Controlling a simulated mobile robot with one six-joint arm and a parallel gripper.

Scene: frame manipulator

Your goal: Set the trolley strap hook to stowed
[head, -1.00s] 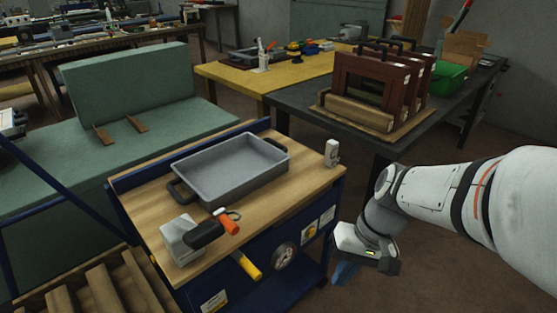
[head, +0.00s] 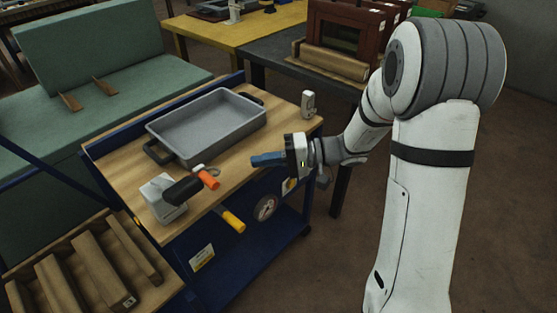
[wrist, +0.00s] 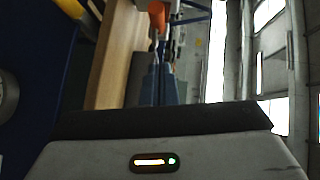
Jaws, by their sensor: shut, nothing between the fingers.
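The trolley (head: 240,168) has a wooden top and a dark blue body. An orange grip with a pale curved loop (head: 209,179), which looks like the strap hook, lies at the trolley's front edge beside a black handle; the frames do not show its setting clearly. The orange grip also shows at the top of the wrist view (wrist: 157,14), beyond the fingers. My gripper (head: 262,160) is shut and empty. Its blue fingers point left over the trolley's front edge, to the right of the orange grip and apart from it. The fingers also show in the wrist view (wrist: 158,88).
A grey tray (head: 207,125) with black handles sits on the trolley top. A grey block (head: 160,195) stands at the near left corner and a small white device (head: 308,104) at the far right. A yellow handle (head: 232,221) sticks out from the front, left of a round gauge (head: 265,208).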

